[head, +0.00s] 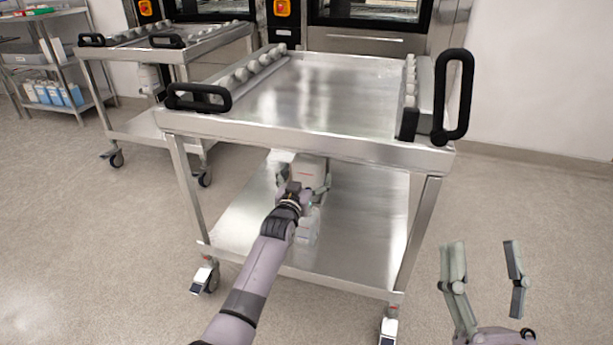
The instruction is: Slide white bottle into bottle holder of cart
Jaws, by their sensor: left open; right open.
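The near steel cart (335,95) stands in the middle of the head view. A pale, boxy item with a small red mark (309,168) shows beneath its top, between the fingers of my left gripper (306,182). It appears to be the white bottle, but I cannot tell bottle from holder here. My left gripper is open around it, and contact is unclear. A whitish patch (308,228) below my wrist may be the bottle's lower part or a reflection. The bottle holder is not clearly distinguishable. My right gripper (486,278) is open and empty, right of the cart.
The cart has a lower shelf (370,225), black handles (455,95) and wheels. A second cart (140,55) stands at left with a white item (148,79) under its top. Washers (365,22) stand behind. Blue-and-white bottles (58,95) sit on a far-left rack. The front floor is clear.

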